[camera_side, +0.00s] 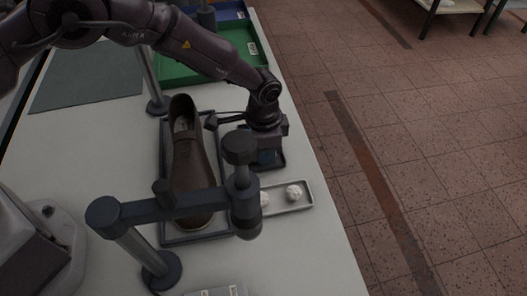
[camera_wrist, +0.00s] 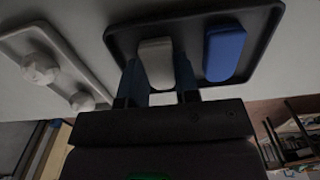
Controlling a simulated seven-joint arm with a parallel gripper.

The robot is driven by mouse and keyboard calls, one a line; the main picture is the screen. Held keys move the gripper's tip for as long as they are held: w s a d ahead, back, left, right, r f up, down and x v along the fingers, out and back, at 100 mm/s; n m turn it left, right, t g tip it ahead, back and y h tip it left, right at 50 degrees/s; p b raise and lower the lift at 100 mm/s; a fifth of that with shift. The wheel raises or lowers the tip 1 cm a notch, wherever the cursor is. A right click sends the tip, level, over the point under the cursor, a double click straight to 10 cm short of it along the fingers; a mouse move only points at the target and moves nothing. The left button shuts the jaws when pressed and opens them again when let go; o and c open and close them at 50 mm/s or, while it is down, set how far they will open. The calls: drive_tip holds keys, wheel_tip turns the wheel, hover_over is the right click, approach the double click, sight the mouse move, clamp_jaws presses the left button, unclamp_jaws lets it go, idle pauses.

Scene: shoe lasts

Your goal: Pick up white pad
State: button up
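The white pad (camera_wrist: 155,62) lies in a dark tray (camera_wrist: 118,40) in the wrist view. My gripper (camera_wrist: 160,78) is down at the pad, with one finger on each side of it. The fingers are very close to the pad's edges; I cannot tell if they touch or press it. In the side view my gripper (camera_side: 265,150) is low over the right part of the table, and its fingers and the pad are hidden there. The dark tray's edge (camera_side: 279,163) shows just below it.
A blue pad (camera_wrist: 224,52) lies right of the white pad in the same tray. A pale tray (camera_side: 305,205) with white lumps is nearby. A brown shoe (camera_side: 190,165) in a dark tray stands to the left. A dark stand with a crossbar (camera_side: 180,207) is in front.

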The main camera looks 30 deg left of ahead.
drive_tip(key=shift+r, duration=0.1)
drive_tip(key=shift+r, duration=0.2)
drive_tip(key=r, duration=0.3)
drive_tip(key=shift+s+a+r, duration=0.15)
drive_tip(key=shift+s+r, duration=0.1)
drive_tip(key=shift+s, duration=0.05)
drive_tip(key=s+a+r, duration=0.2)
drive_tip(key=s+r, duration=0.1)
drive_tip(key=s+a+r, duration=0.2)
drive_tip(key=s, duration=0.2)
drive_tip(key=s+a+r, duration=0.2)
drive_tip(key=s+r, duration=0.1)
drive_tip(key=s, duration=0.1)
drive_tip(key=shift+s+r, duration=0.15)
drive_tip(key=shift+r, duration=0.2)
drive_tip(key=w+a+r+n, duration=0.25)
drive_tip(key=a+n, duration=0.25)
drive_tip(key=n, duration=0.4)
drive_tip(key=w+a+r+n, duration=0.1)
drive_tip(key=w+a+n, duration=0.3)
drive_tip(key=n, duration=0.5)
drive_tip(key=shift+s+a+f, duration=0.1)
drive_tip(key=shift+s+f, duration=0.05)
drive_tip(key=shift+f, duration=0.8)
drive_tip(key=shift+s+a+f, duration=0.1)
drive_tip(key=shift+f, duration=0.9)
drive_tip(key=shift+s+a+f, duration=0.1)
drive_tip(key=shift+s+f, duration=0.05)
drive_tip(key=shift+f, duration=0.8)
